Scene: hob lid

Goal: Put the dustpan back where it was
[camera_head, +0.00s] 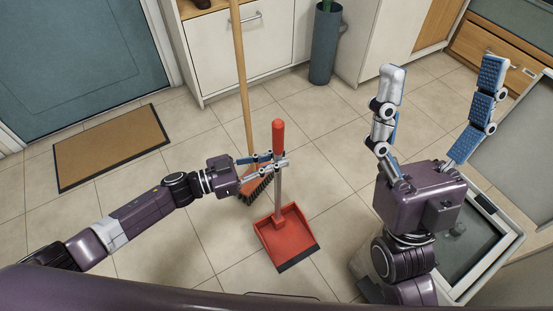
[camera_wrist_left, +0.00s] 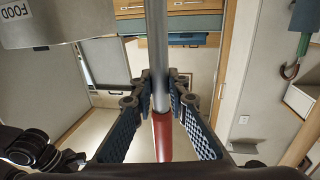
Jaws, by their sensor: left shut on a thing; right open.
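The red dustpan (camera_head: 285,237) hangs upright, pan down, on a grey pole with a red grip (camera_head: 278,137). I cannot tell whether its pan touches the floor. My left gripper (camera_head: 281,161) is shut on the pole just below the red grip. In the left wrist view the pole (camera_wrist_left: 157,45) and the red grip (camera_wrist_left: 164,138) pass between the fingers of that gripper (camera_wrist_left: 160,92). My right gripper (camera_head: 442,70) is wide open and empty, to the right of the dustpan, fingers pointing up.
A broom with a wooden handle (camera_head: 243,75) stands just behind the dustpan, its head partly hidden by my left gripper. A brown doormat (camera_head: 110,146) lies at left. A grey umbrella bin (camera_head: 325,45) stands by white cabinets (camera_head: 240,55). Tiled floor between is clear.

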